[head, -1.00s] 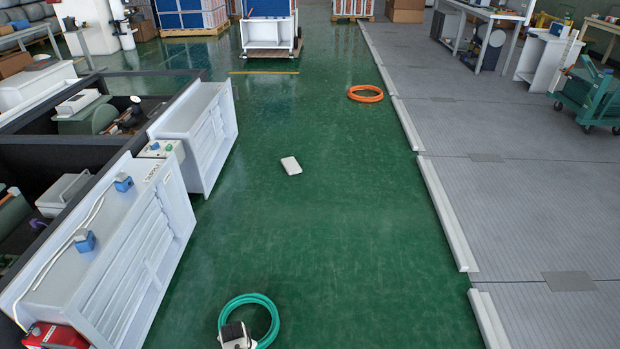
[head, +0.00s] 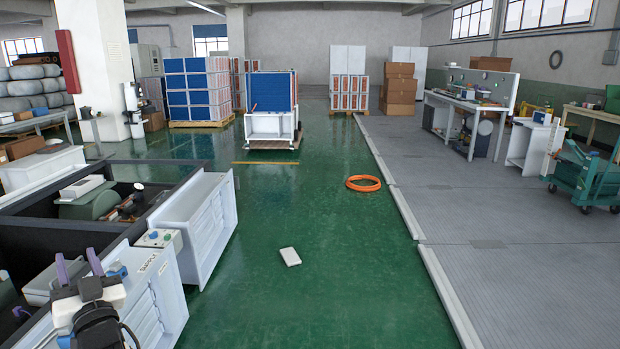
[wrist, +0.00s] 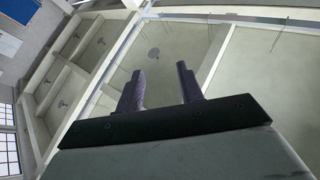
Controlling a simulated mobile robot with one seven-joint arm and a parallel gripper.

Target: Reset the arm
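My gripper (head: 78,258) shows at the lower left of the head view, with two purple fingers pointing up. It stands in front of the white louvred box labelled "SUPPLY" (head: 172,292) and hides part of it. In the wrist view my gripper (wrist: 160,70) has its fingers apart, with nothing between them. The wrist camera looks up at the ceiling beams and a lamp.
A dark-walled bench (head: 90,235) with parts in it and white boxes line the left. A white slab (head: 290,257) and an orange hose coil (head: 363,183) lie on the green floor. A cart (head: 270,125) stands ahead. The middle floor is mostly open.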

